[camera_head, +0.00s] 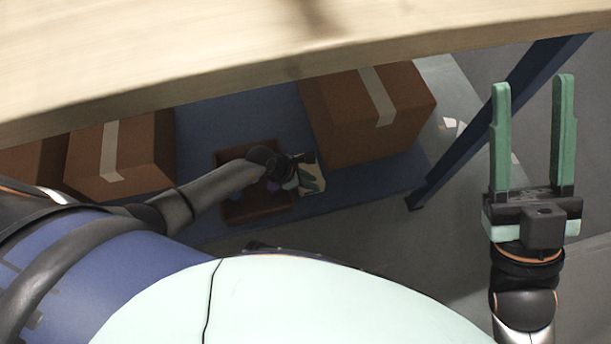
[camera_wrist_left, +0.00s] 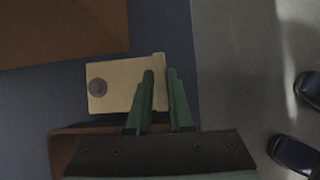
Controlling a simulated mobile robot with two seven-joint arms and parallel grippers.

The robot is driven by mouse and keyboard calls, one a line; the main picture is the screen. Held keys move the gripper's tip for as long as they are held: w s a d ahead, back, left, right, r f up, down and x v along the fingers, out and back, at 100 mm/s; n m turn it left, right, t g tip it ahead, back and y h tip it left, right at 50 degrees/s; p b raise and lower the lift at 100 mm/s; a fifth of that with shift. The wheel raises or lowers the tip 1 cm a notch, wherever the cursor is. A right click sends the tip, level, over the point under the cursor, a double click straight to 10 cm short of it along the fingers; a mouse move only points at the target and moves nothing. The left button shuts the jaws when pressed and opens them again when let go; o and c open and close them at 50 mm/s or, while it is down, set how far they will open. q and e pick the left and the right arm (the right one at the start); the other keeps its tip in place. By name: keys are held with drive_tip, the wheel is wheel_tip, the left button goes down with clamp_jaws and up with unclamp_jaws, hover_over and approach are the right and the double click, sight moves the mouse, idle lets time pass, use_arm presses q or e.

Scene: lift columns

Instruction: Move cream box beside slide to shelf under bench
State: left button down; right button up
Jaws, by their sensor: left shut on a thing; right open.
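The cream box (camera_head: 311,167) is low and flat, over the blue shelf (camera_head: 235,115) under the wooden bench (camera_head: 200,55). In the left wrist view the cream box (camera_wrist_left: 120,82) has a dark round spot on its top. My left gripper (camera_head: 314,183) is shut on the box's near right edge; the left wrist view shows its green fingers (camera_wrist_left: 160,76) on either side of that edge. I cannot tell whether the box rests on the shelf. My right gripper (camera_head: 532,95) is open and empty, raised right of the bench. The slide is not recognisable in these views.
A large taped carton (camera_head: 350,125) stands just behind the cream box; another carton (camera_head: 145,150) stands at left. A brown open bin (camera_head: 262,212) lies beneath my left wrist. A blue bench leg (camera_head: 465,140) is at right. Bare shelf shows between the cartons.

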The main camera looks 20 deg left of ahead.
use_arm(q)
drive_tip(key=shift+f, duration=0.1)
use_arm(e)
drive_tip(key=shift+w+a+f, duration=0.1)
drive_tip(key=shift+a, duration=0.05)
use_arm(q)
drive_tip(key=shift+f, duration=0.1)
use_arm(e)
drive_tip(key=shift+f, duration=0.1)
use_arm(q)
drive_tip(key=c, duration=0.8)
unclamp_jaws()
drive_tip(key=shift+s+a+r+p, duration=0.1)
drive_tip(key=shift+r+p, duration=0.25)
drive_tip(key=shift+r, duration=0.1)
drive_tip(key=p+v, duration=0.6)
drive_tip(key=v, duration=0.5)
use_arm(e)
wheel_tip(320, 180, up, 8)
drive_tip(key=d, duration=0.1)
drive_tip(key=shift+t, duration=0.3)
use_arm(q)
drive_tip(key=shift+s+a, duration=0.1)
use_arm(e)
drive_tip(key=shift+f, duration=0.15)
